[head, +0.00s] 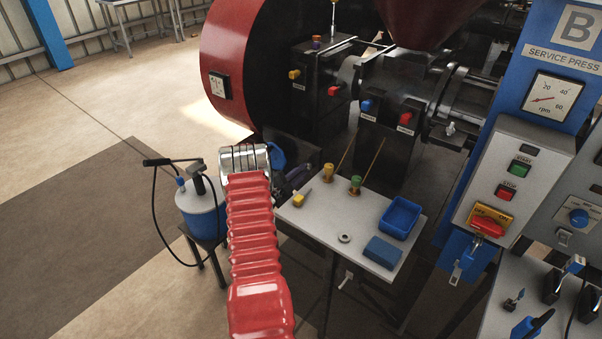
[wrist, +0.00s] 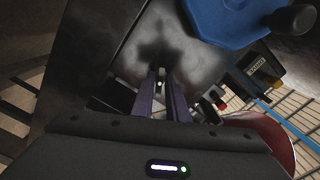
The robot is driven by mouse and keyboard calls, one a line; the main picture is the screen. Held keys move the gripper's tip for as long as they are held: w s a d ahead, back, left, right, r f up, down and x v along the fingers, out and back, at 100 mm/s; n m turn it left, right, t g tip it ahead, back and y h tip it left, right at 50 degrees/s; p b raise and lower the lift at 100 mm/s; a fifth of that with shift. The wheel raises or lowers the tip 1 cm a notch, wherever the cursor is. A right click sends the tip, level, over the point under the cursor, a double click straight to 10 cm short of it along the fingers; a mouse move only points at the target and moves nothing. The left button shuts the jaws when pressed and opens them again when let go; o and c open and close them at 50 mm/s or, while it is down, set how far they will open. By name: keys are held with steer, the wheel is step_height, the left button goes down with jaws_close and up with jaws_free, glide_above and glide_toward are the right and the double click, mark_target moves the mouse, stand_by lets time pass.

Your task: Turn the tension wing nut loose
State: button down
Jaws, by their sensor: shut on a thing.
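My gripper shows in the wrist view as two purple-grey fingers (wrist: 163,84), shut on a small pale metal thing, which appears to be the tension wing nut (wrist: 160,84). The fingers hide most of its shape. It sits in front of a dark, worn metal face of the machine. In the head view my red sleeved arm covers much of that spot. The nut itself is hidden there.
A blue handwheel (wrist: 225,18) with a black knob (wrist: 292,20) is close at the upper right of the wrist view. In the head view, a grey side table (head: 322,225) carries a blue tray (head: 401,217) and small items. A blue pump can (head: 203,210) stands left.

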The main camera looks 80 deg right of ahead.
steer(key=shift+w+f+n, duration=0.1)
steer(key=shift+f+n, duration=0.05)
steer(key=shift+n, duration=2.05)
steer(key=c, duration=1.9)
jaws_free()
steer(key=shift+o, duration=0.2)
steer(key=shift+a, duration=0.1)
steer(key=v, duration=1.3)
steer(key=shift+w+a, duration=0.15)
steer(key=shift+a, duration=0.15)
